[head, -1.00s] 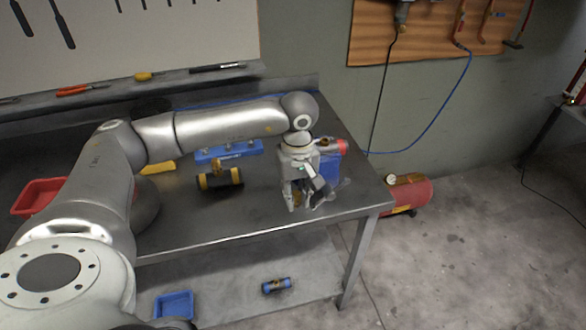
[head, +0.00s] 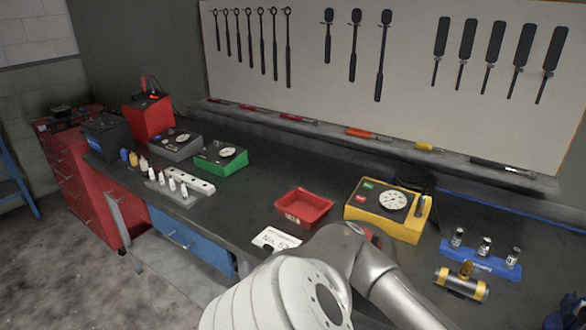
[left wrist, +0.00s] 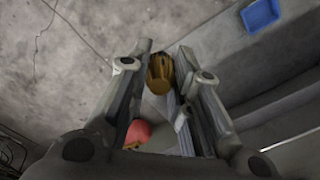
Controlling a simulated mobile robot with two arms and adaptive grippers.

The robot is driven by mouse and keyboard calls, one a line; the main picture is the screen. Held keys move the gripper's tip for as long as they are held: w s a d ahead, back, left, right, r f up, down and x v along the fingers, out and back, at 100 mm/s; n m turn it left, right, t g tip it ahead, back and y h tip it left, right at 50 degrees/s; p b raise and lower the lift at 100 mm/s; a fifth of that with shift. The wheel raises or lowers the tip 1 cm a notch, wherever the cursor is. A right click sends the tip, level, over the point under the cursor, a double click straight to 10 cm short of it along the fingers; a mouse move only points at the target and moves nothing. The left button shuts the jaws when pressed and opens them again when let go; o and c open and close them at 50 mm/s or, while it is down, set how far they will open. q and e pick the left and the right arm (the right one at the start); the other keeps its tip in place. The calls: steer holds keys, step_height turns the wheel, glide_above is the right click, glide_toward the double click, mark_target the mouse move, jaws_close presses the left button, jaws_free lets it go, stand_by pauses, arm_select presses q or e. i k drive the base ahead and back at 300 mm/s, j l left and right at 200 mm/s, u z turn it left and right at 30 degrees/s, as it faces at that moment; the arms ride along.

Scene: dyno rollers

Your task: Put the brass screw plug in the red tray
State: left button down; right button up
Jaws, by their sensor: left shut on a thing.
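The red tray (head: 303,206) is on the dark bench top, near the middle of the head view, and looks empty. My left arm rises in front of it from the bottom of that view, and its gripper is outside the head view. In the left wrist view my left gripper (left wrist: 162,66) is shut on the brass screw plug (left wrist: 160,75), which sits between the fingertips. The plug is over the concrete floor and the bench edge in that view. My right gripper is in neither view.
A yellow dial box (head: 388,208) stands right of the tray, and a white label card (head: 276,240) lies in front of it. A blue holder (head: 480,262) and a black-and-brass fitting (head: 461,283) are at right.

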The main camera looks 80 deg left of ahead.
mark_target(303, 214)
steer(key=k+j, duration=0.25)
steer(key=j, duration=0.15)
steer(key=k+j+u, duration=0.1)
steer(key=k+j, duration=0.35)
steer(key=j, duration=0.35)
steer(key=k+j+u, duration=0.15)
steer(key=j, duration=0.25)
steer(key=k, duration=0.1)
